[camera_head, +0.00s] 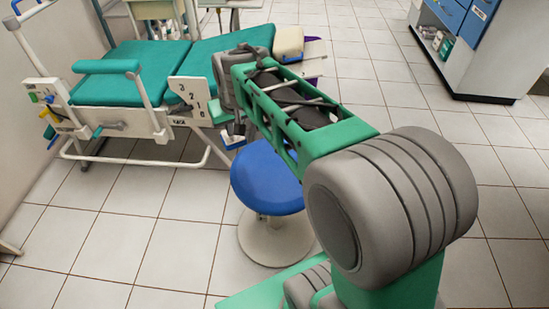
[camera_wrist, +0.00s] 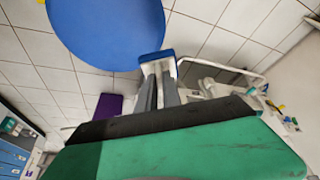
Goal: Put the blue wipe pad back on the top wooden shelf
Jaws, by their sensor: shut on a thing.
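The blue wipe pad (camera_wrist: 157,56), a small flat blue piece with a white edge, is between my fingertips in the wrist view. My gripper (camera_wrist: 160,70) is shut on it. In the head view the pad (camera_head: 238,144) shows as a small blue piece below my wrist. My gripper holds it up, and it appears just above and behind the round blue stool seat. My arm hides part of the gripper in the head view. I cannot make out a top wooden shelf in either view.
A blue stool (camera_head: 266,182) stands on the tiled floor below my gripper. A blue-and-white cabinet (camera_head: 480,50) with a low open shelf is at the upper right. Tiled floor is free between stool and cabinet.

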